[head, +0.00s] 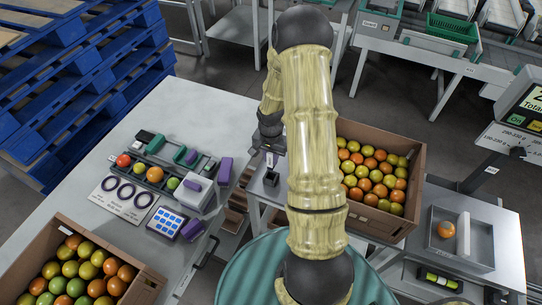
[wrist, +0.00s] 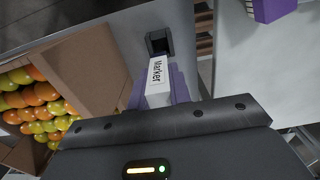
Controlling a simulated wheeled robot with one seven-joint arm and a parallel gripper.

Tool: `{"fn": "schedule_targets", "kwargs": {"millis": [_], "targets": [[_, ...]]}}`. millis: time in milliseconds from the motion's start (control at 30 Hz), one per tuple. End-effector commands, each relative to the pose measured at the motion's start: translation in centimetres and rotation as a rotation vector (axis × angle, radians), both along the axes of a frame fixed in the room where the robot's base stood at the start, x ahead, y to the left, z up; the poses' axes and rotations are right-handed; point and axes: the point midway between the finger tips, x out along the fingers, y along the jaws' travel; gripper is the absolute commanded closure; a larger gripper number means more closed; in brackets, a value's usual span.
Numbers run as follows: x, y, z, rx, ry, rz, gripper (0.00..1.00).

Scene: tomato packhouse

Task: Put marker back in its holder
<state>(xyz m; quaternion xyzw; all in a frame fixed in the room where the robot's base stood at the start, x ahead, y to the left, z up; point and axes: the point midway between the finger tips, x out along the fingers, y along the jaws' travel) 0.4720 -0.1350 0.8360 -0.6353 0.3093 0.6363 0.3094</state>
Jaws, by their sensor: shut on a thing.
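The marker (wrist: 157,78), a white block-like body with "Marker" printed on it, is held between the purple fingers of my gripper (wrist: 158,88). The holder (wrist: 159,42) is a dark square socket just beyond the marker's far end in the wrist view. Its opening looks empty. I cannot tell whether the marker's end touches it. In the head view the holder (head: 271,179) is a small dark block on a grey surface right of the long table. My gripper (head: 269,146) is above it there, partly hidden by my arm.
A cardboard crate of tomatoes (head: 416,182) stands close on the right of the holder. The long grey table (head: 176,100) at left carries sorting gauges, purple-handled tools and a colour card. Another tomato crate (head: 147,286) is at front left. A metal tray (head: 484,243) is at right.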

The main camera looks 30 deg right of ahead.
Motion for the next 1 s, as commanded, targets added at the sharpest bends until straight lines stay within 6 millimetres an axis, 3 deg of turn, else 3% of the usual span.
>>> {"fn": "schedule_targets", "kwargs": {"millis": [500, 1000], "targets": [[0.0, -0.2, -4.3, 0.001, -0.001, -0.002, 1.0], [0.0, -0.1, -4.7, 0.0, -0.001, -0.002, 1.0]]}}
